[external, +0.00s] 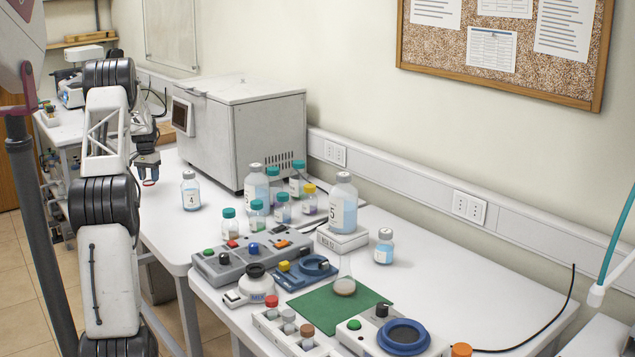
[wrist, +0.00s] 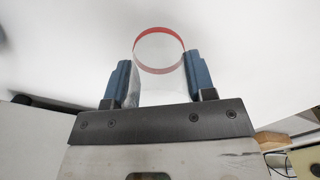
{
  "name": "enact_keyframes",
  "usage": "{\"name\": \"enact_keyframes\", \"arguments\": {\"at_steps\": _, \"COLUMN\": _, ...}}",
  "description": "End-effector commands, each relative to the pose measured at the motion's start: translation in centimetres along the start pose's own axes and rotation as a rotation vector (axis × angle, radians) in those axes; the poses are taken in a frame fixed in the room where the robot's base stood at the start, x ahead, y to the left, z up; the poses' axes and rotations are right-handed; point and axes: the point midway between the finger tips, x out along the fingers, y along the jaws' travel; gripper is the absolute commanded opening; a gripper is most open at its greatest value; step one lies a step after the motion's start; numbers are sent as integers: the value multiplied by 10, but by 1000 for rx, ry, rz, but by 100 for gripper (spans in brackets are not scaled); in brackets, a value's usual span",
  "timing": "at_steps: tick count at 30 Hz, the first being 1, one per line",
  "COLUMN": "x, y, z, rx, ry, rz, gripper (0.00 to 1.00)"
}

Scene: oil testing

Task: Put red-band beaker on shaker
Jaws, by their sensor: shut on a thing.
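The red-band beaker (wrist: 158,50) is clear glass with a red band around its rim. In the wrist view it stands between the two blue fingers of my gripper (wrist: 159,72), which are shut on it. In the external view my gripper (external: 148,163) is at the left, over the far white table, with the red band of the beaker (external: 149,183) just below it.
Bottle 4 (external: 190,191) stands right of my gripper. A large grey machine (external: 240,125) is behind it. Several bottles, a control box (external: 252,257) and a green mat (external: 325,308) with a flask (external: 344,284) crowd the near table. Its right side is mostly clear.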

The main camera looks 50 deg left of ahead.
Motion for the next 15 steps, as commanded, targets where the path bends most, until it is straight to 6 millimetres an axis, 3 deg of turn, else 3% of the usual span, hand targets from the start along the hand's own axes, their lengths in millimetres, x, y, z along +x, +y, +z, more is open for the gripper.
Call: {"name": "enact_keyframes", "arguments": {"at_steps": 15, "x": 34, "y": 0, "z": 0, "rx": 0, "ry": -1, "rz": 0, "gripper": 27}}
